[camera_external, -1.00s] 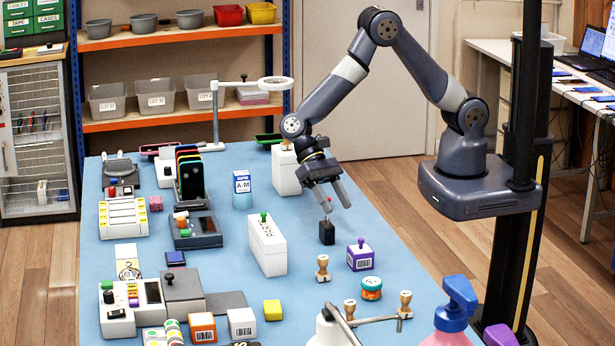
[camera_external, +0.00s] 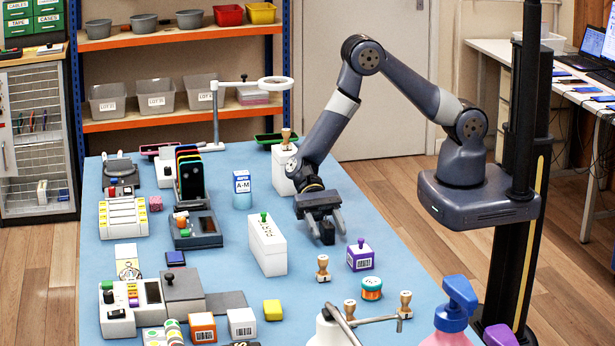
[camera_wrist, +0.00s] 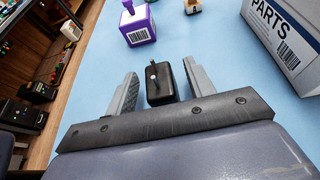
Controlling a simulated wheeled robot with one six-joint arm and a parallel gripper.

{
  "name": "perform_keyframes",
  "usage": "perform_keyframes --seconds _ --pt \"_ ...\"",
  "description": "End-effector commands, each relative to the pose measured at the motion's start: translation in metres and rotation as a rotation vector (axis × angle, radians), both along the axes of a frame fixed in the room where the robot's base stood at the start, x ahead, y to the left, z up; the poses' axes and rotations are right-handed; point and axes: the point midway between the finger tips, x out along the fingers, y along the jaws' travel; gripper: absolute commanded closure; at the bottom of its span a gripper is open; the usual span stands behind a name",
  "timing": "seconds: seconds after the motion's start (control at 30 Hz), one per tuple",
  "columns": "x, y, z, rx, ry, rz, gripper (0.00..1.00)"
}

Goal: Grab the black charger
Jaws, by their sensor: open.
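The black charger (camera_external: 327,236) is a small black block standing on the blue table. In the wrist view the charger (camera_wrist: 160,86) sits between the two grey fingers, with a small light spot on it. My gripper (camera_external: 325,235) is open and low over the table, its fingers on either side of the charger. In the wrist view my gripper (camera_wrist: 158,84) shows a gap between the charger and the left finger, and a narrower one on the right. Part of the charger is hidden behind the gripper in the external view.
A purple cube with a barcode (camera_external: 360,257) stands just right of the charger, with a wooden stamp (camera_external: 322,268) in front. The white PARTS box (camera_external: 267,248) stands to the left. The blue table (camera_external: 345,195) is bare behind the gripper on the right.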

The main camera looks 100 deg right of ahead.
Motion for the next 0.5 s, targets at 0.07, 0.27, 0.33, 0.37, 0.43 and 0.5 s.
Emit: perform_keyframes --seconds 0.07,0.27,0.33,0.37,0.43,0.5 --pt "-0.0008 0.0118 -0.0025 0.000 0.000 0.002 0.49" --pt "-0.0007 0.0166 -0.0060 -0.001 -0.002 0.001 0.49" --pt "-0.0007 0.0165 -0.0059 -0.001 -0.002 0.001 0.49" --pt "-0.0007 0.0165 -0.0059 -0.001 -0.002 0.001 0.52" --pt "-0.0007 0.0164 -0.0059 -0.001 -0.002 0.001 0.57" --pt "-0.0007 0.0163 -0.0058 -0.001 -0.002 0.001 0.63"
